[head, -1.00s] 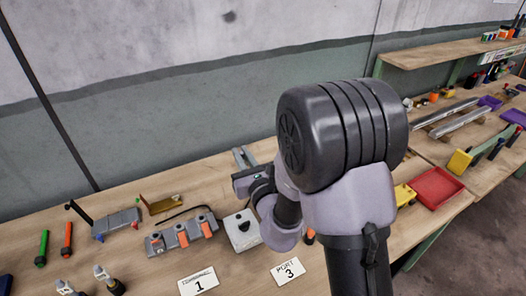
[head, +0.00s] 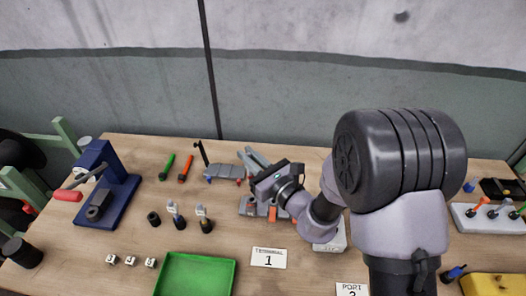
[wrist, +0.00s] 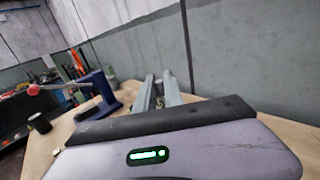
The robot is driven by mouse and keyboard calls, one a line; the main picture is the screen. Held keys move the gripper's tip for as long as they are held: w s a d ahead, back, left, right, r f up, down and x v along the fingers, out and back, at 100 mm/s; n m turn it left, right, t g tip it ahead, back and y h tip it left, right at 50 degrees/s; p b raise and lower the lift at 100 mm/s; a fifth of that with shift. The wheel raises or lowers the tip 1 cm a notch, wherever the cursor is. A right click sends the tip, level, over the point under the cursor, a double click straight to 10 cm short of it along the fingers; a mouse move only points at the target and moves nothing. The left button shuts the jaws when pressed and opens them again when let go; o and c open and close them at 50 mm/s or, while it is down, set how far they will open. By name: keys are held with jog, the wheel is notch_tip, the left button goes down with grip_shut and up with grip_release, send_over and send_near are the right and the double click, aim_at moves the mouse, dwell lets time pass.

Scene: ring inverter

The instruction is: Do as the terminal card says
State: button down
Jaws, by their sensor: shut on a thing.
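A white card reading "TERMINAL 1" (head: 268,258) lies on the bench in the head view. Behind it, a grey terminal block with orange levers (head: 272,214) is partly hidden by my arm. A light grey box with a dark knob (head: 330,244) stands right of the block, mostly covered by my arm. A card reading "PORT" (head: 352,290) is cut by the bottom edge. My gripper (head: 252,155) points to the back left above the block; its fingers also show in the wrist view (wrist: 160,84). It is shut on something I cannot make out.
A grey clamp fixture (head: 222,171) stands left of the gripper, with a green marker (head: 167,167) and an orange one (head: 186,169) beside it. A blue press (head: 105,185) and a green tray (head: 200,262) are further left. Small numbered cubes (head: 130,261) lie in front.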

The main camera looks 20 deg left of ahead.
aim_at(251, 174)
notch_tip(251, 174, down, 6)
jog(key=b, duration=0.5)
jog(key=shift+d+r, duration=0.1)
jog(key=shift+r, duration=0.05)
dwell(1.5)
jog(key=shift+f+b, duration=1.9)
jog(key=shift+f, duration=0.25)
jog(key=c, duration=1.4)
grip_release()
jog(key=shift+r, duration=0.1)
jog(key=shift+o, duration=0.2)
